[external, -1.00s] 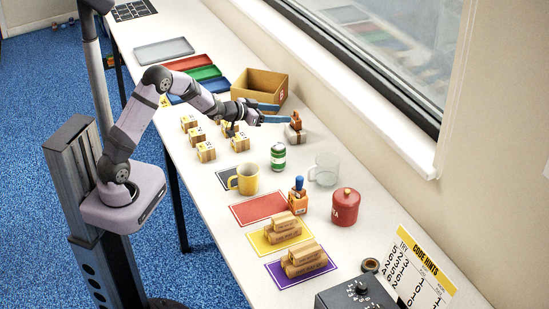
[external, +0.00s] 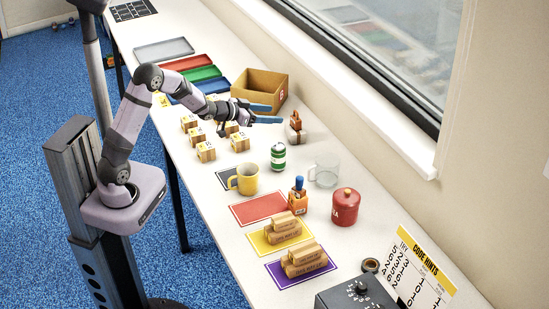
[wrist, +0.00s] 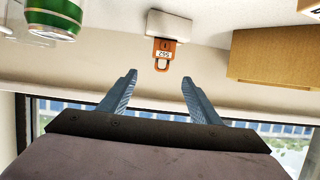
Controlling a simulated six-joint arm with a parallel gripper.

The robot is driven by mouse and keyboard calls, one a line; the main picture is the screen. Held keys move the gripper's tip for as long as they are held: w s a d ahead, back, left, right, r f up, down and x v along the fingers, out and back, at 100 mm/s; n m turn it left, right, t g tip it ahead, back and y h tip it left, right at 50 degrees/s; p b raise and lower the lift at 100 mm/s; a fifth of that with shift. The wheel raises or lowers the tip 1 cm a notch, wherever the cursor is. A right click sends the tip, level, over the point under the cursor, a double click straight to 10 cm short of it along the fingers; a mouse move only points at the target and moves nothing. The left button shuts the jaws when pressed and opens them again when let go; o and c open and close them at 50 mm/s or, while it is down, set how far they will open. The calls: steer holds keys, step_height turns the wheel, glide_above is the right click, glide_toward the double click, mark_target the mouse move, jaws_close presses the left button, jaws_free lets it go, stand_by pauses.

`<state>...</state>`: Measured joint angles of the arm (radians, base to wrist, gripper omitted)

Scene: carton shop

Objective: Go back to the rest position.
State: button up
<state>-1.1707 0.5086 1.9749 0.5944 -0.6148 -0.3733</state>
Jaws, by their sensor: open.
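My gripper (external: 274,113) is open and empty above the table, between the cardboard box and the padlock. In the wrist view its two blue-grey fingers (wrist: 159,77) stand apart with nothing between them. A small orange-brown padlock (external: 296,122) is at a white block (external: 297,137) just right of my fingertips. In the wrist view the padlock (wrist: 164,50), marked with digits, lies beyond the fingers, apart from them.
An open cardboard box (external: 266,86) stands close behind my gripper. Several wooden number blocks (external: 206,151) sit below my forearm. A green can (external: 278,156), yellow mug (external: 245,179), glass mug (external: 325,171) and red canister (external: 345,207) stand nearer the camera.

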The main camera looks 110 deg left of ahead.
steer(key=w+d+h, duration=0.1)
steer(key=w+d, duration=0.1)
steer(key=d, duration=0.2)
steer(key=w+d+m+p, duration=0.1)
steer(key=w+d, duration=0.1)
steer(key=d, duration=0.1)
steer(key=w+d+g+h+p, duration=0.1)
steer(key=w+d, duration=0.1)
steer(key=d, duration=0.2)
steer(key=shift+d+r+m+h, duration=0.25)
steer(key=shift+d+m+h, duration=0.05)
steer(key=w+d+m+g+h+p, duration=0.1)
steer(key=d+m+g+h+p, duration=0.15)
steer(key=d, duration=1.15)
steer(key=s+d+f+m+g+h, duration=0.2)
steer(key=s+d, duration=0.6)
steer(key=d, duration=0.5)
steer(key=s+d+f+m+g+h, duration=0.3)
steer(key=s+d, duration=0.5)
steer(key=d, duration=0.6)
steer(key=shift+s+d+f+g, duration=0.15)
steer(key=shift+d+f+g, duration=0.05)
steer(key=shift+g, duration=0.25)
